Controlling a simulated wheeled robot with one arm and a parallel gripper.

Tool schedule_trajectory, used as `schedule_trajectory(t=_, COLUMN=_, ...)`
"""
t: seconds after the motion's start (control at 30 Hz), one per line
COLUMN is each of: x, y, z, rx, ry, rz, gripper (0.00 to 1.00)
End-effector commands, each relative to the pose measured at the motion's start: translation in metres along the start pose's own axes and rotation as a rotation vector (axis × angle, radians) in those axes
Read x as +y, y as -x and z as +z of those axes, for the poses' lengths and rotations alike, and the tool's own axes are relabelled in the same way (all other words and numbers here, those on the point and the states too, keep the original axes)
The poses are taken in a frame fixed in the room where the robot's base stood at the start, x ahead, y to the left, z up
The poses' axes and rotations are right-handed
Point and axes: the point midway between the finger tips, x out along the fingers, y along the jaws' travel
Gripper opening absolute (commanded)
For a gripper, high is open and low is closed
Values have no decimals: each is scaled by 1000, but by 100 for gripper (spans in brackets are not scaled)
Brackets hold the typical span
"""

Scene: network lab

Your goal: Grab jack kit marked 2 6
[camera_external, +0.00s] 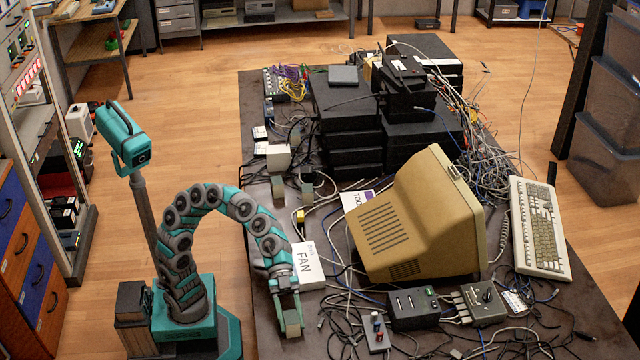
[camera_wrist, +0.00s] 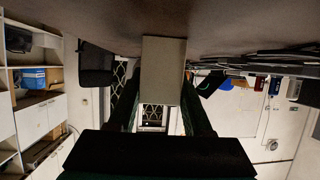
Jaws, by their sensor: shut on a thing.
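My gripper (camera_external: 288,312) is at the near left part of the table, low by its left edge. It is shut on a small beige-grey box (camera_external: 292,328), which looks like a jack kit. In the wrist view the plain face of this box (camera_wrist: 163,72) sits between my two fingers (camera_wrist: 163,108). I cannot read any mark on it. Two similar small boxes stand farther back on the table, one on the left (camera_external: 278,188) and one on the right (camera_external: 307,191); their marks are also unreadable.
A white FAN box (camera_external: 306,265) lies right beside my arm. A beige monitor (camera_external: 420,225), a keyboard (camera_external: 538,228), black boxes (camera_external: 413,310) and loose cables crowd the dark table (camera_external: 228,245). Stacked black devices (camera_external: 347,125) stand behind. The table's left strip is fairly clear.

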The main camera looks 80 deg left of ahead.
Motion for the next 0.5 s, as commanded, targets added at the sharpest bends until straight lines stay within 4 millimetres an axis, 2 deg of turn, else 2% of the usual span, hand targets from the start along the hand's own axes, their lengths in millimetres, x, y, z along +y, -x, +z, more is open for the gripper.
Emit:
schedule_trajectory(t=0.03, x=0, y=0, z=0, rx=0, ry=0, rz=0, gripper=19)
schedule_trajectory(t=0.2, x=0, y=0, z=0, rx=0, ry=0, rz=0, gripper=0)
schedule_trajectory(t=0.5, x=0, y=0, z=0, rx=0, ry=0, rz=0, gripper=0)
